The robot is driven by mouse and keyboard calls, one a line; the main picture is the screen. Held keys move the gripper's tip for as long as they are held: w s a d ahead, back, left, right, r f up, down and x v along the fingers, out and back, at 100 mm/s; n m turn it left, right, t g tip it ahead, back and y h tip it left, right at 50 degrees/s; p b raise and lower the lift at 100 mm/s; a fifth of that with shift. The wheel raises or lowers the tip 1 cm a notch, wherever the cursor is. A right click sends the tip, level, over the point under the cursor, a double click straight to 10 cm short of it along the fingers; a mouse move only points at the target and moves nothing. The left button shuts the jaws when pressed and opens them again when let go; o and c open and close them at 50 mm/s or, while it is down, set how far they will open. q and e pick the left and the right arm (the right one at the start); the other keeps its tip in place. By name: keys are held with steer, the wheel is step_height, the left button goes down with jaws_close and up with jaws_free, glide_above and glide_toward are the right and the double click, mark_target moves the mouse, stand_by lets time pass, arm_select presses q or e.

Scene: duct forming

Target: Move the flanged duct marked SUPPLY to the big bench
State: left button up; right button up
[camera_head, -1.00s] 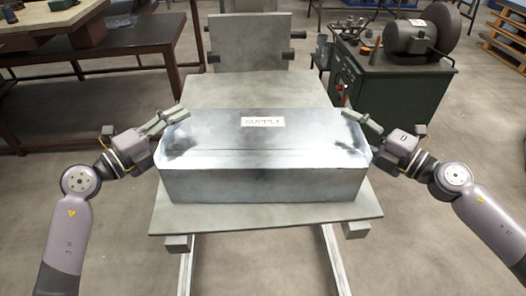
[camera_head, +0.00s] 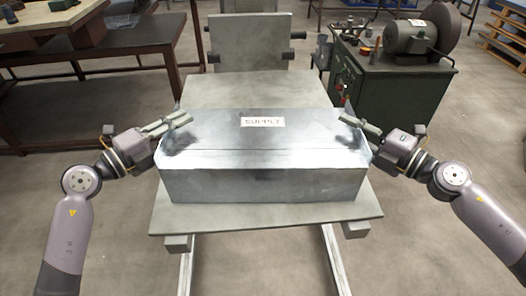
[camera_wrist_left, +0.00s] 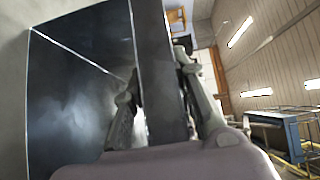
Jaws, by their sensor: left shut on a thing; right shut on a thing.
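The flanged duct (camera_head: 263,184) is a grey sheet-metal box with a white label reading SUPPLY (camera_head: 263,122) on its top. It rests on a grey flat-topped stand (camera_head: 250,90) in the middle of the head view. My left gripper (camera_head: 184,118) is shut on the duct's left end flange. In the left wrist view the flange (camera_wrist_left: 160,70) passes between the fingers, with the dark duct (camera_wrist_left: 75,110) beside it. My right gripper (camera_head: 346,120) is shut on the flange at the duct's right end. The undersides of both flanges are hidden.
A brown table (camera_head: 120,45) and a wood-topped bench (camera_head: 45,22) stand at the back left. A green cabinet (camera_head: 385,80) carrying a grinder (camera_head: 408,37) stands close behind on the right. An upright grey plate (camera_head: 250,42) stands at the stand's far end. Floor is free on both sides.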

arm_select(q)
jaws_close()
arm_select(e)
jaws_close()
